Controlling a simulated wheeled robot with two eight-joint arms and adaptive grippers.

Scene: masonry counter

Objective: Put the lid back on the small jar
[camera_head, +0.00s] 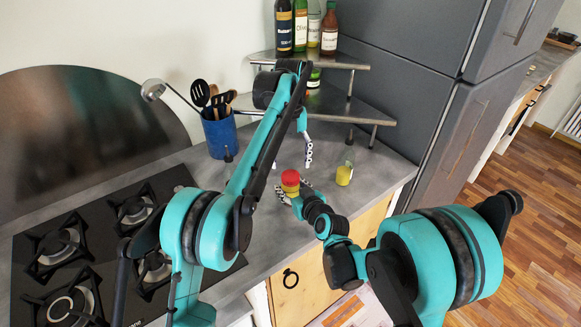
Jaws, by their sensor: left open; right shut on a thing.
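A small jar (290,190) with a yellow-orange body stands at the front of the grey counter. A red lid (290,177) shows at its top; I cannot tell whether it is fully seated. My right gripper (293,190) is at the jar's body, shut on it, with its fingers partly hidden by the jar and lid. My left gripper (307,152) is open behind the jar, its fingers pointing down and apart from the lid. The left arm crosses in front and hides part of the counter.
A small yellow object (344,175) stands right of the jar. A blue utensil pot (220,135) is at back left, a black gas hob (100,245) at left. A tiered corner shelf (345,103) with bottles (300,25) stands behind, beside a grey fridge (415,85).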

